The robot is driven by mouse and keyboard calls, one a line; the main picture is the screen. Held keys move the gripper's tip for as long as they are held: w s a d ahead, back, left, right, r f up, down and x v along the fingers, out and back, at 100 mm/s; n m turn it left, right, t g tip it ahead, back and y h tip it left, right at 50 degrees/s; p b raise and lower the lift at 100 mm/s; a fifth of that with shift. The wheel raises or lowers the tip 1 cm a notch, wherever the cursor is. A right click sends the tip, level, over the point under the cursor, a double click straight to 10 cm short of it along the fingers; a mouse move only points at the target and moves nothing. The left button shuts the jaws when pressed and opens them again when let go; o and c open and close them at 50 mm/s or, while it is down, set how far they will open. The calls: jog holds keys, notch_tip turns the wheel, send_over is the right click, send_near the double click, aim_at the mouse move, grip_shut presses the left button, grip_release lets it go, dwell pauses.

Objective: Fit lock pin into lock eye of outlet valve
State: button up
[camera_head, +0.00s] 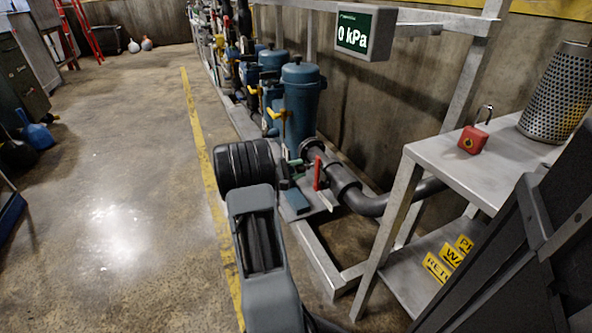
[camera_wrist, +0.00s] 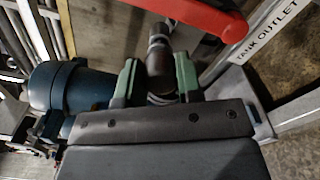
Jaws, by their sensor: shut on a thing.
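The outlet valve's red handle (camera_head: 318,172) stands on the dark pipe beside the blue filter housing in the head view. The red handle (camera_wrist: 200,14) crosses the top of the wrist view, beyond my fingertips. My gripper (camera_head: 291,177) is next to the valve, left of the red handle. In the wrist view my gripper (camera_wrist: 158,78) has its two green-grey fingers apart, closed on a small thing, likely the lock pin. I cannot make out its outline against the dark pipe behind. I cannot make out the lock eye, or whether the pin touches it.
A metal table (camera_head: 440,165) at the right holds a red padlock (camera_head: 473,139) and a perforated strainer basket (camera_head: 556,92). Yellow tags (camera_head: 452,257) lie on its lower shelf. A gauge display (camera_head: 364,34) reads 0 kPa. The floor left of the yellow line is largely clear.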

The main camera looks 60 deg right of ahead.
jog(key=shift+x, duration=0.85)
jog(key=o, duration=1)
jog(key=shift+c, duration=0.4)
jog(key=shift+v, duration=3.55)
